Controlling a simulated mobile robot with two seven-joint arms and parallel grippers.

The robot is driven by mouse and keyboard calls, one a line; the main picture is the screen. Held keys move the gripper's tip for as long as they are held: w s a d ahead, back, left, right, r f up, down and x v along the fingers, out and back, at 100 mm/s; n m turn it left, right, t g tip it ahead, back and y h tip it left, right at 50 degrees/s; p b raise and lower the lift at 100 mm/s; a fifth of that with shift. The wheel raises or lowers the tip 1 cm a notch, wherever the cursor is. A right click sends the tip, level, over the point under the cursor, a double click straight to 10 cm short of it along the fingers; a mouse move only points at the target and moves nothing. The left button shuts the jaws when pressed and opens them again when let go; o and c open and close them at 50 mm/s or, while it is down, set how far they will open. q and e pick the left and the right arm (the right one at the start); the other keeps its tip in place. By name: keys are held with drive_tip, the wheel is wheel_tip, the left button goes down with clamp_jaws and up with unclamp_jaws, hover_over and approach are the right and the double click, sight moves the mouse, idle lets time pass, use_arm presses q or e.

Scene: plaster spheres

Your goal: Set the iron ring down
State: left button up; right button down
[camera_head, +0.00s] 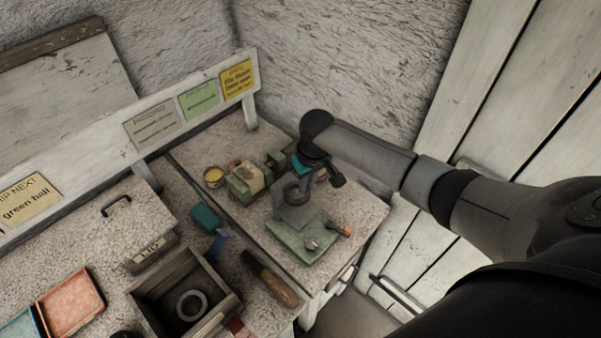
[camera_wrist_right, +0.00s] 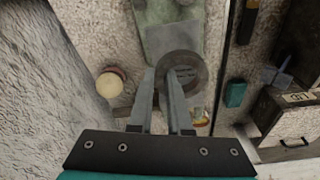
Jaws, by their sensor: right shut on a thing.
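My right gripper (camera_head: 300,180) reaches in from the right over the bench and points down. It is shut on a dark grey iron ring (camera_head: 291,194). In the right wrist view the iron ring (camera_wrist_right: 196,66) shows at the fingertips of the right gripper (camera_wrist_right: 168,82), seen nearly face-on. Below and behind it is a green base with a grey plate (camera_head: 297,216). Whether the ring touches the plate I cannot tell. My left gripper is not in view.
A second, lighter ring (camera_head: 191,306) lies in an open wooden box (camera_head: 146,291). Bare bench shows right of the green base.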

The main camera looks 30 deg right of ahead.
sight(307, 207)
drive_tip(key=shift+d, duration=0.2)
drive_tip(key=shift+r+p, duration=0.1)
drive_tip(key=shift+p, duration=0.35)
drive_tip(key=shift+f+b, duration=1.85)
drive_tip(key=shift+f, duration=1.1)
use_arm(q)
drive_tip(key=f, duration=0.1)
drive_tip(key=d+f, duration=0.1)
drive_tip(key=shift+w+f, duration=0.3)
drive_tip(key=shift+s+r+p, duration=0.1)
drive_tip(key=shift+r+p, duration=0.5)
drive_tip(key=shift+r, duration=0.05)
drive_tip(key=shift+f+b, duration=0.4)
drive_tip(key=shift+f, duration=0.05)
use_arm(e)
drive_tip(key=shift+f, duration=0.65)
drive_tip(key=c, duration=0.8)
unclamp_jaws()
drive_tip(key=shift+f, duration=0.1)
